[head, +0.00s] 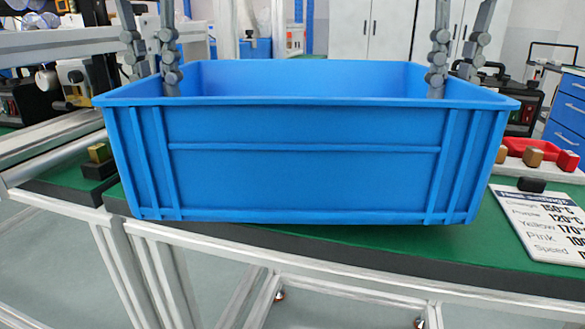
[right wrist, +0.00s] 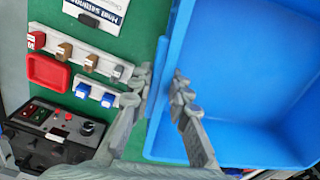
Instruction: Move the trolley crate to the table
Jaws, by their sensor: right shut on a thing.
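The blue crate (head: 305,160) fills the middle of the head view, upright and roughly level, over the green table (head: 340,235). I cannot tell whether its bottom touches the table. Its inside looks empty where I see it. My left gripper (head: 155,78) is at the left side wall, one finger inside and one outside, shut on the rim. My right gripper (head: 452,78) is shut on the right side wall the same way. In the right wrist view, the right gripper (right wrist: 158,85) straddles the wall of the crate (right wrist: 250,70).
A white settings card (head: 545,220), a red tray (head: 525,146) and small coloured blocks lie on the table right of the crate. A black device (right wrist: 60,130) shows beyond them in the right wrist view. A metal frame (head: 60,150) stands at the left.

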